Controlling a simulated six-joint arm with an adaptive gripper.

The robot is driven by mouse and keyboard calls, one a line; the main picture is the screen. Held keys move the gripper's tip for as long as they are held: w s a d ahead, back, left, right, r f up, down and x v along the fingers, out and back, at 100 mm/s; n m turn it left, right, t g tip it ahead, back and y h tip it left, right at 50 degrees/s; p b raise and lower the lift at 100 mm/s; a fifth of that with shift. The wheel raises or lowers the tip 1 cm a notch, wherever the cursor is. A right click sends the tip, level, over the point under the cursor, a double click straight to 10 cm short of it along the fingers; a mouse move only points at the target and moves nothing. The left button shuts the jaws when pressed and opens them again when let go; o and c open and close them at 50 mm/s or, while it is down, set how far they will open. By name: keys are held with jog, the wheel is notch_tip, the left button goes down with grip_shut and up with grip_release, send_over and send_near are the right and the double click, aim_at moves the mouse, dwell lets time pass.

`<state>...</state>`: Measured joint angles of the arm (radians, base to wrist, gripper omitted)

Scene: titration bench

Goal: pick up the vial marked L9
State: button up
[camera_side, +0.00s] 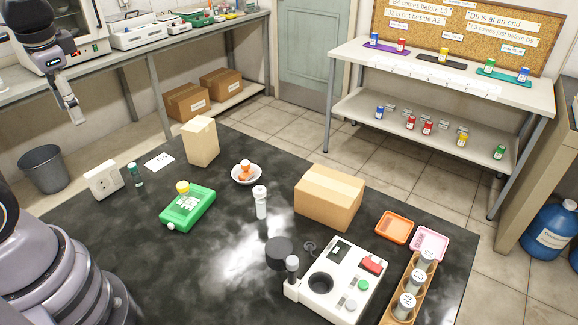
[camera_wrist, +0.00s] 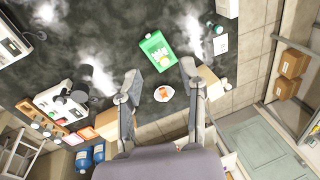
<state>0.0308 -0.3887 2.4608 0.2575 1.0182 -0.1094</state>
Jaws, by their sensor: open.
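No label reading L9 is legible on any vial. A white-capped vial (camera_side: 261,202) stands upright mid-bench. A green-capped vial (camera_side: 136,176) stands at the left beside a white socket box. A yellow-capped vial (camera_side: 183,188) is at the green bottle. Several vials with pale tops (camera_side: 407,303) stand in a wooden rack (camera_side: 391,316) at front right. My gripper (camera_side: 76,118) is high at the upper left, away from the vials. In the wrist view my gripper (camera_wrist: 160,77) is open with nothing between its fingers.
A green bottle (camera_side: 190,208), cardboard boxes (camera_side: 329,197) (camera_side: 201,142), a white titration device (camera_side: 335,285), and orange (camera_side: 395,227) and pink trays are on the black bench (camera_side: 130,238). A back shelf (camera_side: 440,75) holds several capped vials. The bench's front left-centre is clear.

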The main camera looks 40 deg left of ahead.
jog(key=w+a+f+m+g+y, duration=0.3)
jog(key=w+a+f+m+y, duration=0.15)
jog(key=f+y, duration=0.25)
jog(key=w+a+f+m+g+y, duration=0.3)
jog(key=w+a+f+m+y, duration=0.1)
jog(key=a+f+y, duration=0.25)
jog(key=m+t, duration=1.2)
jog(key=m, duration=0.1)
send_near(134, 170)
jog(key=shift+s+d+f+y, duration=0.15)
jog(key=shift+s+d+y, duration=0.1)
jog(key=shift+d, duration=0.35)
jog(key=shift+s+d+f+y, duration=0.1)
jog(key=shift+s+d+y, duration=0.15)
jog(key=shift+d, duration=0.3)
jog(key=shift+a+f, duration=0.15)
jog(key=shift+a, duration=0.05)
jog(key=x, duration=0.7)
jog(key=shift+w+a, duration=0.1)
jog(key=shift+a, duration=0.2)
jog(key=shift+x, duration=2.85)
jog(key=shift+w, duration=0.15)
grip_shut()
